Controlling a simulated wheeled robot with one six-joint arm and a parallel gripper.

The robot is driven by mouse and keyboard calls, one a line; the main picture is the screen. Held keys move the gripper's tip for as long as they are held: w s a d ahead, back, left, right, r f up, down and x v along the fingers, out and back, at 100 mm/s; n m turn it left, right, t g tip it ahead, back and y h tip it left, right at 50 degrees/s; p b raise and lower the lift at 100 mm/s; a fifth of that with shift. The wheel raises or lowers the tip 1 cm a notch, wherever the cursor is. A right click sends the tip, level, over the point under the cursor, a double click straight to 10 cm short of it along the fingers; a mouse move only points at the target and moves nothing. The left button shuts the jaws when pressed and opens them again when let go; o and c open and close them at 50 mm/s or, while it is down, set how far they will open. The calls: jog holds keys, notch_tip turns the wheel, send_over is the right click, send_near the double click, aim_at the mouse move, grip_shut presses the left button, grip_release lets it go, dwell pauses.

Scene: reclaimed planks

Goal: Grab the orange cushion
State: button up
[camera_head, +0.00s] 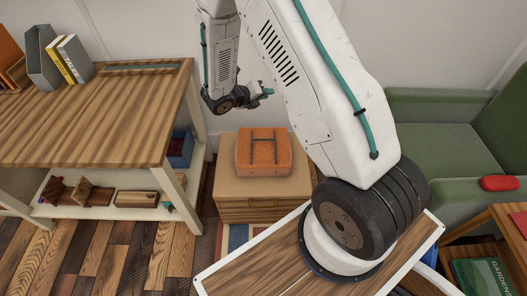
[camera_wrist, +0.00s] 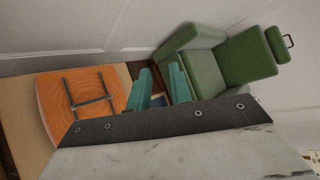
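The orange cushion (camera_head: 263,158), a rounded square block with a dark H-shaped mark on top, lies flat on a tan-topped wooden chest (camera_head: 228,190). It also shows at the left of the wrist view (camera_wrist: 105,82), partly cut off by my gripper's body. My gripper (camera_head: 266,92) is above and behind the cushion in the head view, small and apart from it. In the wrist view the teal fingers (camera_wrist: 160,80) stand apart with a gap between them, empty, to the right of the cushion.
A wooden table (camera_head: 90,115) with books and a grey hexagonal holder stands left, with a lower shelf. A green armchair (camera_head: 440,150) is at the right, with a red item (camera_head: 499,183) on it. A wall runs close behind the chest.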

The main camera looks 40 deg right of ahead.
notch_tip(320, 180, down, 11)
jog(key=w+n+t, duration=0.2)
jog(key=n, duration=0.4)
jog(key=n+t+y, duration=0.2)
jog(key=n, duration=0.6)
send_near(265, 140)
jog(key=x, duration=0.2)
jog(key=shift+w+d+f, duration=0.15)
jog(key=shift+w+d, duration=0.05)
jog(key=shift+d, duration=0.1)
jog(key=shift+d+f, duration=0.2)
jog(key=shift+f, duration=0.1)
jog(key=x, duration=0.7)
jog(key=shift+w, duration=0.15)
grip_shut()
